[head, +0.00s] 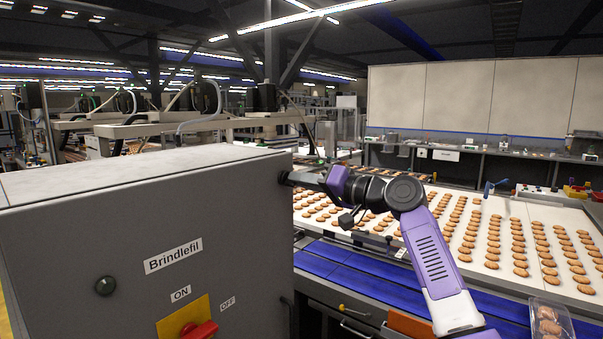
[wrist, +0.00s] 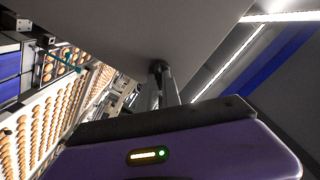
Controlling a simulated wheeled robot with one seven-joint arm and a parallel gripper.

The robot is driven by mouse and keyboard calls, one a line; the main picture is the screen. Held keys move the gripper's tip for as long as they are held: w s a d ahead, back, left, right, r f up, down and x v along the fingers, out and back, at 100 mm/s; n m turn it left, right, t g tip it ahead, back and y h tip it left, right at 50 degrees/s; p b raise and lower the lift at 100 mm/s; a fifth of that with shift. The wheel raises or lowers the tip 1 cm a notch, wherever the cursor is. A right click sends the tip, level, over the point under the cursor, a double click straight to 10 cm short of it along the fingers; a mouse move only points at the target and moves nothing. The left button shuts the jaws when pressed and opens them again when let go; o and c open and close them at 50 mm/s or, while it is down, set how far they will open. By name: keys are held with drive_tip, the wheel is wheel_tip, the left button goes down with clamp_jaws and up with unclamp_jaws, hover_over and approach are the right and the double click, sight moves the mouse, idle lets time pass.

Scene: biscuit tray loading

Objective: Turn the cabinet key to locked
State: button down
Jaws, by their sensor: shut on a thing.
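The grey cabinet (head: 80,240) stands at the left of the head view, with its pale side face (wrist: 150,25) across the top of the wrist view. My gripper (head: 292,179) is at the cabinet's upper right side, behind its front edge. In the wrist view my gripper (wrist: 162,80) has its two fingers close together on a small dark round piece, which looks like the key (wrist: 159,66), against the cabinet face. The key's bow is mostly hidden by the fingers, and its turn angle cannot be read.
The cabinet front has a dark round fitting (head: 105,286) and a red switch (head: 199,330) on a yellow plate, with ON and OFF labels. A belt with rows of biscuits (head: 490,240) and a clear tray (head: 551,318) lie right of the cabinet.

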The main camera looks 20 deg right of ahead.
drive_tip(key=shift+d+f+m+p, duration=0.1)
drive_tip(key=shift+m+p, duration=1.2)
drive_tip(key=shift+m, duration=1)
drive_tip(key=shift+d+m+p, duration=0.1)
drive_tip(key=shift+m+p, duration=1.15)
drive_tip(key=shift+m, duration=1.05)
drive_tip(key=c, duration=1.5)
unclamp_jaws()
drive_tip(key=shift+a, duration=0.1)
drive_tip(key=shift+c, duration=0.2)
drive_tip(key=b+v, duration=0.2)
drive_tip(key=v, duration=0.5)
drive_tip(key=shift+s+d, duration=0.25)
drive_tip(key=shift+s, duration=0.05)
